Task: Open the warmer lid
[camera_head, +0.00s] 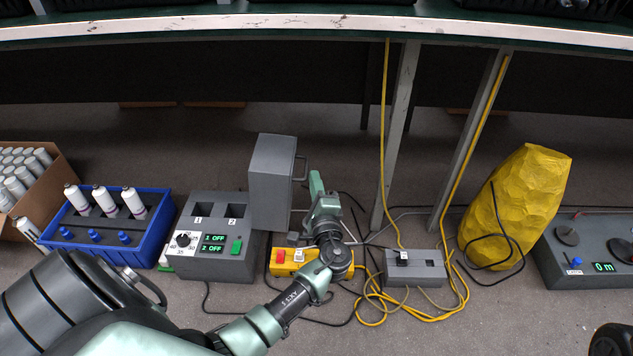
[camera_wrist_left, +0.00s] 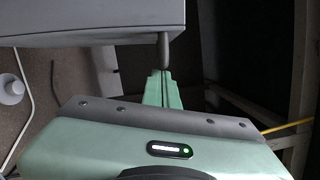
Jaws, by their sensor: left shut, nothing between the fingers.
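The warmer (camera_head: 215,265) is a grey box with a dial, two displays reading OFF, a green switch and two uncovered slots marked 1 and 2. Its grey lid (camera_head: 271,180) stands upright at the warmer's right side, open, with a handle (camera_head: 303,168) on its right face. The lid also fills the top of the left wrist view (camera_wrist_left: 90,20), with the handle's end (camera_wrist_left: 164,50) hanging down. My left gripper (camera_head: 316,184) is shut and empty just right of the lid. Its green fingers (camera_wrist_left: 162,88) are close to the handle; whether they touch cannot be told. My right gripper is not seen.
A blue crate (camera_head: 158,232) with white bottles stands left of the warmer. A yellow button box (camera_head: 285,268), a grey switch box (camera_head: 415,274) and loose cables lie to the right. A yellow sack (camera_head: 525,200) and bench legs (camera_head: 398,130) stand further right.

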